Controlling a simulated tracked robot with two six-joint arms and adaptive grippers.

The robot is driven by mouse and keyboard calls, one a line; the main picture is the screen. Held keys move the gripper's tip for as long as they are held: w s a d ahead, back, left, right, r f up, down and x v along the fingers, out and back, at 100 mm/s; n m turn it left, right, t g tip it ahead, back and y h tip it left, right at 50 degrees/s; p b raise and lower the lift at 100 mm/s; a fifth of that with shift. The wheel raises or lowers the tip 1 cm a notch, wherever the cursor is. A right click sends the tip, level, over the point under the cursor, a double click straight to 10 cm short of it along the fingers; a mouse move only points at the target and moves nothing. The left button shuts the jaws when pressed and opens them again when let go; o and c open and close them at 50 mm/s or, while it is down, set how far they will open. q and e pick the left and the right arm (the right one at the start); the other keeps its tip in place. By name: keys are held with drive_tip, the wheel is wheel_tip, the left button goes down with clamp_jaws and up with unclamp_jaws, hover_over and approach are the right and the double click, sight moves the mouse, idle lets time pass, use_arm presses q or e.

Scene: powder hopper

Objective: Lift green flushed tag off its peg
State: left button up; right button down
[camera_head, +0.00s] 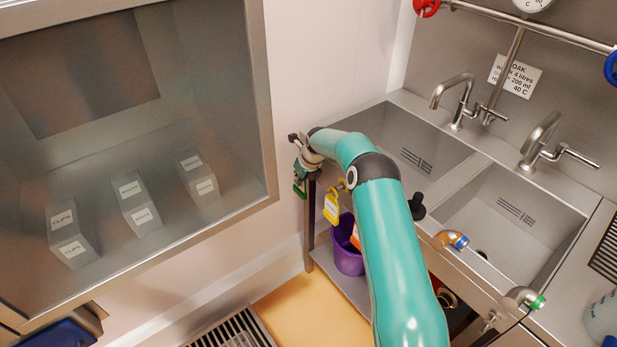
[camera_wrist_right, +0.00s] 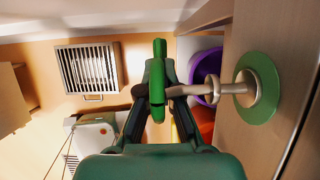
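The green tag (camera_wrist_right: 158,72) is seen nearly edge-on in the wrist view, between the two fingertips of my right gripper (camera_wrist_right: 157,85), which press on it from both sides. The pale peg (camera_wrist_right: 205,90) sticks out from a green disc (camera_wrist_right: 262,88) on a steel panel, and its tip reaches the tag. I cannot tell whether the tag's hole is still around the peg. In the head view the green tag (camera_head: 300,184) shows just below my right gripper (camera_head: 298,152), at the sink unit's left end. My left gripper is not in view.
A yellow tag (camera_head: 333,207) hangs to the right of the green one. A purple bucket (camera_head: 347,260) stands on the shelf below. Sink basins (camera_head: 510,222) lie to the right. A glazed cabinet (camera_head: 262,110) is at left. Floor space is clear in front of the sink unit.

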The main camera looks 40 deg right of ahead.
drive_tip(key=shift+w+a+f, duration=0.15)
drive_tip(key=shift+a, duration=2.4)
